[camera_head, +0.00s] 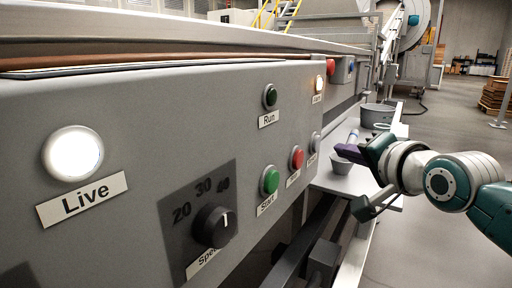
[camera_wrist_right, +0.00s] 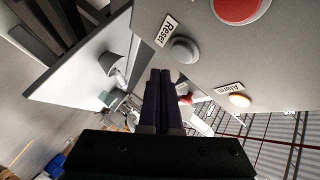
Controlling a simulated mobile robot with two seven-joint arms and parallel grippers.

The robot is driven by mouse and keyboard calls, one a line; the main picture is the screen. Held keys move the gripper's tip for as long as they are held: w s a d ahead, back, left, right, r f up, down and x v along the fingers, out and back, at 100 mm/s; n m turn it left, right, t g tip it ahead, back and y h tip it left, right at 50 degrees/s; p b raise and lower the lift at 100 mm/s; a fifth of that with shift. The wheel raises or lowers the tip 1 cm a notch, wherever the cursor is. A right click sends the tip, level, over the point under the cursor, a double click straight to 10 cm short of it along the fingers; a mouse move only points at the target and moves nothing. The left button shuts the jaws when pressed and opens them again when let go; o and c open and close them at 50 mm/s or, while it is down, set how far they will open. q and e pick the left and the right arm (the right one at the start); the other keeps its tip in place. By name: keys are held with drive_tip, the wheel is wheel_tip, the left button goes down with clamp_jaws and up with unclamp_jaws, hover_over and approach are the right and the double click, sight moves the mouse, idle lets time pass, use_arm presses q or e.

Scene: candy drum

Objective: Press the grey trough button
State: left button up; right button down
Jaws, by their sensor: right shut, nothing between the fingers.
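A round grey button (camera_head: 315,141) sits at the far right end of the control panel, just past the red button. In the right wrist view the grey button (camera_wrist_right: 184,50) is large, with a label reading Reset beside it. My right gripper (camera_head: 343,152) is to the right of the panel, with its dark purple fingers shut and empty. In the right wrist view the fingertips (camera_wrist_right: 160,73) appear just below and left of the grey button; I see no contact. My left gripper is not in view.
The panel (camera_head: 130,130) also carries a red button (camera_head: 297,157), a green Start button (camera_head: 269,180), a dark Run button (camera_head: 270,96), a speed knob (camera_head: 214,226) and a lit Live lamp (camera_head: 72,153). A lit Alarm lamp (camera_wrist_right: 240,100) is near the grey button. A shelf with bowls lies beyond.

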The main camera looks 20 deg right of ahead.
sight(316, 144)
drive_tip(key=shift+w+a, duration=0.55)
drive_tip(key=shift+w, duration=0.05)
idle(0.3)
idle(0.8)
drive_tip(key=shift+w, duration=0.1)
idle(0.5)
drive_tip(key=shift+w+a, duration=0.25)
drive_tip(key=shift+a, duration=0.05)
